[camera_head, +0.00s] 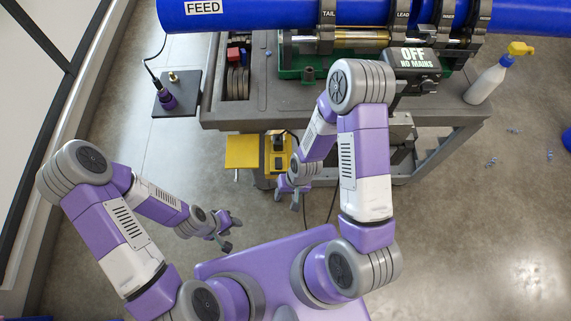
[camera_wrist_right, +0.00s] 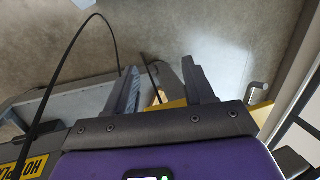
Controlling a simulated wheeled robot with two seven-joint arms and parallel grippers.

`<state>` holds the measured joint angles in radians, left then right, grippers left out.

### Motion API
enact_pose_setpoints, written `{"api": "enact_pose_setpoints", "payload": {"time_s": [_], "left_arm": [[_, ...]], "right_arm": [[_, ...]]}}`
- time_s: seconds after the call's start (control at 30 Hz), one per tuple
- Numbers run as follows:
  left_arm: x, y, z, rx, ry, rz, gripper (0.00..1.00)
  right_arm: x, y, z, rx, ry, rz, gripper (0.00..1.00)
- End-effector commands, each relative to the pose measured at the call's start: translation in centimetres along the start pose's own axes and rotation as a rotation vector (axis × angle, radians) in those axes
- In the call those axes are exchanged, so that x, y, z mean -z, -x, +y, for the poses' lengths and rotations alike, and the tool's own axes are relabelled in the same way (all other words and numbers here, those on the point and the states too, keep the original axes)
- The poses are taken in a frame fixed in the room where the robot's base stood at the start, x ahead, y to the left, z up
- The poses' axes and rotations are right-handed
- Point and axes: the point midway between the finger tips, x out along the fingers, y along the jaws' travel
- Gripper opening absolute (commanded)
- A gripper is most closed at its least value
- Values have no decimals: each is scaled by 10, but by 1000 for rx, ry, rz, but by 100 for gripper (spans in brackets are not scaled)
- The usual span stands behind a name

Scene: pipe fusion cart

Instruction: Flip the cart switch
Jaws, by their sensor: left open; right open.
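The cart (camera_head: 230,117) is a grey bench with an "OFF NO MAINS" display (camera_head: 413,58) on top. A yellow box (camera_head: 268,170) with a dark part on its face sits low on the cart's front; it may carry the switch, but I cannot make out a lever or its position. My right gripper (camera_head: 293,198) is open and empty, just below and in front of this box. In the right wrist view its two fingers (camera_wrist_right: 160,88) stand apart, with a yellow part (camera_wrist_right: 178,104) showing behind them. My left gripper (camera_head: 230,232) is open and empty, lower left over the floor.
A yellow panel (camera_head: 242,151) is beside the box. A blue pipe (camera_head: 250,15) lies clamped across the cart. A spray bottle (camera_head: 490,80) stands at the right end. A black plate with a plug (camera_head: 167,102) is at the left. A black cable (camera_wrist_right: 62,65) loops near my right gripper.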

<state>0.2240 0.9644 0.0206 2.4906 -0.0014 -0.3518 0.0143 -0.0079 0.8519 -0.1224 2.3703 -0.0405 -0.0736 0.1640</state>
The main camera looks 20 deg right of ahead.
Motion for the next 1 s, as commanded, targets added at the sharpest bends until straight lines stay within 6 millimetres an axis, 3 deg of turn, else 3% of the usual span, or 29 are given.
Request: {"api": "enact_pose_setpoints", "payload": {"time_s": [0.03,0.2,0.4,0.53,0.67,1.0], "left_arm": [[1,-15,-6,1,2,0,43],[2,-37,-15,1,2,0,43],[2,-53,-21,1,2,0,43],[3,-58,-22,1,1,0,43],[3,-62,-24,1,1,0,43],[4,-78,-30,1,1,0,43]], "right_arm": [[21,2,-4,-34,18,17,53],[65,41,-17,-143,-4,34,53],[86,88,-36,-220,-53,63,53],[90,106,-41,-244,-77,72,53],[90,103,-40,-254,-87,72,53],[93,52,-27,-254,-86,70,53]]}}
